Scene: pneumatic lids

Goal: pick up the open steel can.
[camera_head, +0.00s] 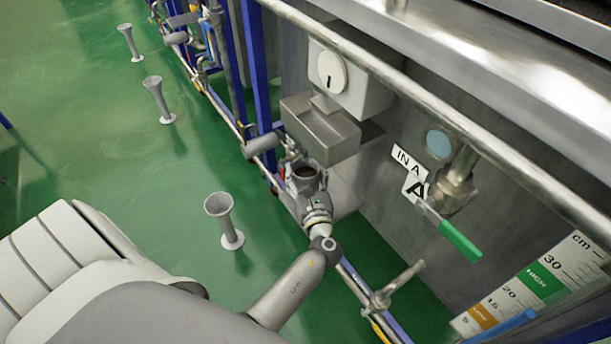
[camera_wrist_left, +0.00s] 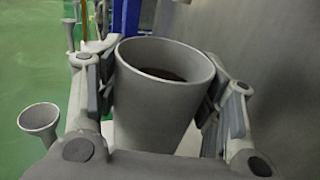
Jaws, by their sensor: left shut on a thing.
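The open steel can (camera_head: 306,172) is a grey, slightly tapered cup with a round open mouth and a dark brownish patch inside. My left gripper (camera_head: 304,184) is shut around it, below the grey metal box on the wall. In the left wrist view the can (camera_wrist_left: 160,110) stands mouth up between the two finger pads, which press on its sides. Its base is hidden, and I cannot tell whether anything supports it from below. My right gripper is not in view.
A grey metal box (camera_head: 320,128) juts from the wall just beyond the can. A pipe with a green-handled valve (camera_head: 460,241) is to the right. A long steel rail (camera_head: 430,105) crosses above. Flared grey stands (camera_head: 222,215) are on the otherwise clear green floor at left.

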